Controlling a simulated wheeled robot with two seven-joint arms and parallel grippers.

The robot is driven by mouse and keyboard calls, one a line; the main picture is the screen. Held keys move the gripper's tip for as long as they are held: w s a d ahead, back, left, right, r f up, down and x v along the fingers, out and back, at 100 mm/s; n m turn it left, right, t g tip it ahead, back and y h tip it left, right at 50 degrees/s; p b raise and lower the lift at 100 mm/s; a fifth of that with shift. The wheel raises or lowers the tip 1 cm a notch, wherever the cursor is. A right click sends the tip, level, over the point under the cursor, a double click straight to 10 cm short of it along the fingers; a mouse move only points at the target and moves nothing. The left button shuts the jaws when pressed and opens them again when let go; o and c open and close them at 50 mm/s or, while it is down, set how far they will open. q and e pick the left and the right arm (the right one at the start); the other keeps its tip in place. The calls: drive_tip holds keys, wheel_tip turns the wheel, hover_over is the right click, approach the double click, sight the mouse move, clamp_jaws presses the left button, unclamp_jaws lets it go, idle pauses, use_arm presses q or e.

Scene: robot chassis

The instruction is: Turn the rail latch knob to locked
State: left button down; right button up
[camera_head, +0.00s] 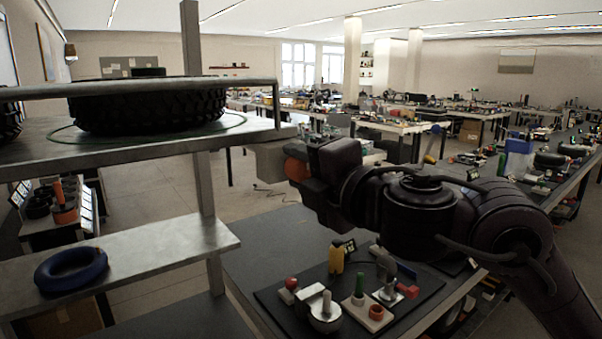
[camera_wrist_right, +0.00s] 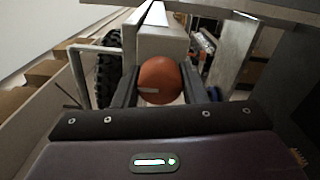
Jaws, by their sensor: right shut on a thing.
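The orange round knob (camera_head: 295,168) is at the right end of the upper shelf, next to a grey latch block (camera_head: 268,157). In the right wrist view the knob (camera_wrist_right: 160,72) is between the two dark fingers, in front of the block (camera_wrist_right: 160,42). A short pale mark lies roughly level across the knob's face, left of its middle. My right gripper (camera_head: 300,172) reaches it from the right and is shut on it; it also shows in the right wrist view (camera_wrist_right: 160,88). My left gripper is not in view.
The upper shelf (camera_head: 150,148) holds black tires (camera_head: 150,112) behind a metal rail (camera_head: 235,83). A lower shelf (camera_head: 170,247) holds a blue ring (camera_head: 70,270). Below my right arm, a dark board (camera_head: 410,305) carries several small fixtures. Open floor lies behind the shelf.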

drive_tip(key=shift+f, duration=0.15)
idle(0.3)
drive_tip(key=o, duration=1)
drive_tip(key=shift+d, duration=0.1)
drive_tip(key=b+v, duration=0.1)
drive_tip(key=v, duration=0.6)
drive_tip(key=shift+s+d, duration=0.15)
drive_tip(key=shift+s, duration=0.15)
